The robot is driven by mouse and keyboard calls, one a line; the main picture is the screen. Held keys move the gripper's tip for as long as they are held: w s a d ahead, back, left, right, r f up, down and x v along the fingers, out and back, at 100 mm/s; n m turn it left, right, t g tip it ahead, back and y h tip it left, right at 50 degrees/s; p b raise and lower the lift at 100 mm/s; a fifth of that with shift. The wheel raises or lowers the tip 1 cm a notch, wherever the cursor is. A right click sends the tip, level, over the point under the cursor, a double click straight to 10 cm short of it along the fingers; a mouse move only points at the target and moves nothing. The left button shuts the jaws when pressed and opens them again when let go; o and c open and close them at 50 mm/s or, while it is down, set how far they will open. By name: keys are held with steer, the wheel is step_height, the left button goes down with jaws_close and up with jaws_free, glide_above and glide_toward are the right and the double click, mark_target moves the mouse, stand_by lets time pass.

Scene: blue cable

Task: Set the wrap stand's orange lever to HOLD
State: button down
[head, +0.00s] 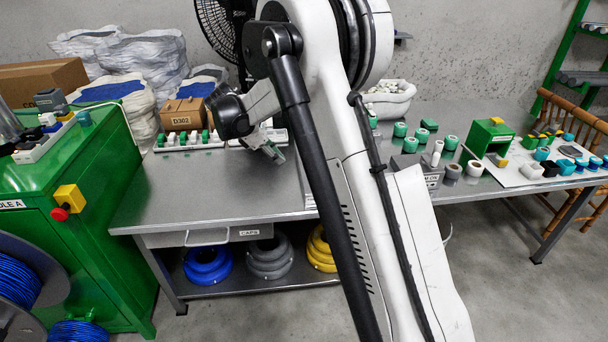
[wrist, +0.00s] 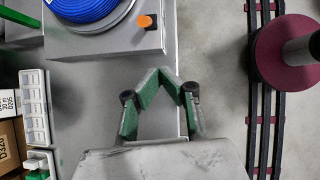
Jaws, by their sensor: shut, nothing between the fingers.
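The orange lever (wrist: 146,21) shows in the wrist view on top of the grey box of the wrap stand (wrist: 125,44), near its right edge. A coil of blue cable (wrist: 85,10) lies on the stand's round plate, left of the lever. My gripper (wrist: 168,74) is shut and empty, its fingertips together below the stand's near edge in the picture and apart from the lever. In the head view my gripper (head: 274,153) hangs over the bench; my arm blocks much of the middle, and I cannot make out the stand or lever there. No lever marking is readable.
In the wrist view, a white compartment tray (wrist: 35,107) and a cardboard box (wrist: 10,145) are at left. A dark red reel (wrist: 285,55) stands by a floor rail at right. In the head view, the steel bench (head: 210,185) has bare room at its front left.

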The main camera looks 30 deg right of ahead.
steer(key=shift+n+g+h, duration=0.4)
steer(key=shift+n, duration=0.3)
steer(key=f, duration=0.1)
steer(key=w+f, duration=0.2)
steer(key=f, duration=0.1)
steer(key=shift+w+d+f, duration=0.1)
steer(key=shift+w, duration=0.05)
steer(key=shift+d+f, duration=0.1)
steer(key=shift+s+d+f, duration=0.35)
steer(key=shift+d+f, duration=0.65)
steer(key=shift+d, duration=0.55)
steer(key=shift+s+d+f, duration=0.4)
steer(key=shift+d+f, duration=0.65)
steer(key=shift+d, duration=0.55)
steer(key=shift+s+d+f, duration=0.35)
steer(key=shift+d+f, duration=0.65)
steer(key=shift+d, duration=0.55)
